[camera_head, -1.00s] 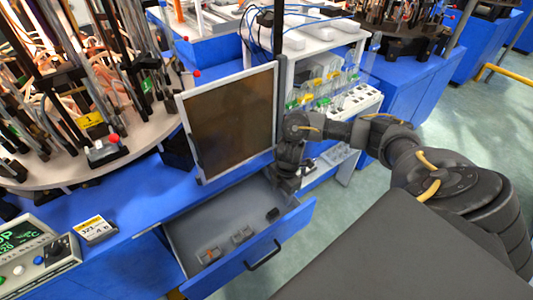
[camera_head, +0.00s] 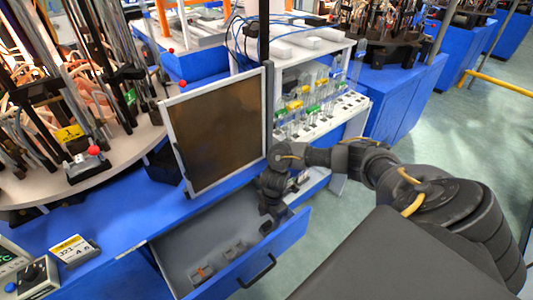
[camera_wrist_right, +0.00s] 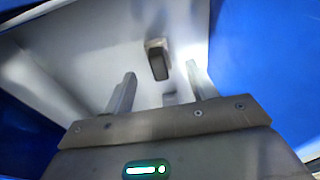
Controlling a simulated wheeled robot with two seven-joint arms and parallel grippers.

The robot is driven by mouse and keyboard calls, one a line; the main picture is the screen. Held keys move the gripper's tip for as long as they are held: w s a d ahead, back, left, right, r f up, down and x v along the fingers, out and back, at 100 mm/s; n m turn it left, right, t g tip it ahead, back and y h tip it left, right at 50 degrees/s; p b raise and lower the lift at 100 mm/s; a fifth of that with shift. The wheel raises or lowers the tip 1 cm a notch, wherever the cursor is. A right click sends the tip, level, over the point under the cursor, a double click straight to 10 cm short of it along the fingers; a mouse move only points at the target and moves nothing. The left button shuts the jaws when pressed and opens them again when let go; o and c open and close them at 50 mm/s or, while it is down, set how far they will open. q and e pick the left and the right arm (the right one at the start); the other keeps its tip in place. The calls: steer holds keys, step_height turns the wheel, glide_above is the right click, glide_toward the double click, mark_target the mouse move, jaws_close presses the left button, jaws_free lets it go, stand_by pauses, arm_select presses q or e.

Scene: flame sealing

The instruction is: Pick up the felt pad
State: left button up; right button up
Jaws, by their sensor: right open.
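The open blue drawer (camera_head: 290,236) has a grey inside and holds a few small items. A small dark block (camera_head: 266,228), which looks like the felt pad, lies near the drawer's right end. My right gripper (camera_head: 270,214) reaches down into the drawer just above it, and the arm partly hides that end. In the right wrist view my right gripper (camera_wrist_right: 160,90) is open, with its two fingers apart and nothing between them. A small dark block with a lighter edge (camera_wrist_right: 157,60) lies beyond the fingertips, roughly in line with the gap. My left gripper is not in view.
Two small grey items, one with orange (camera_head: 202,275) and one beside it (camera_head: 236,250), lie further left in the drawer. A dark framed panel (camera_head: 218,130) stands behind the drawer. A label display (camera_head: 74,250) sits on the blue bench. A rack of vials (camera_head: 305,105) stands behind.

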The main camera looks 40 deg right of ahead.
mark_target(267, 224)
steer(key=shift+w+a+f, duration=0.1)
steer(key=shift+a+f, duration=0.05)
steer(key=shift+f, duration=0.7)
steer(key=shift+a+f, duration=0.2)
steer(key=shift+f, duration=0.65)
steer(key=shift+w+a+f, duration=0.1)
steer(key=shift+a+f, duration=0.05)
steer(key=shift+f, duration=0.7)
steer(key=shift+s, duration=0.1)
steer(key=c, duration=1.1)
step_height(267, 224, up, 10)
steer(key=shift+r+p, duration=0.1)
steer(key=shift+p, duration=0.35)
steer(key=shift+c, duration=0.2)
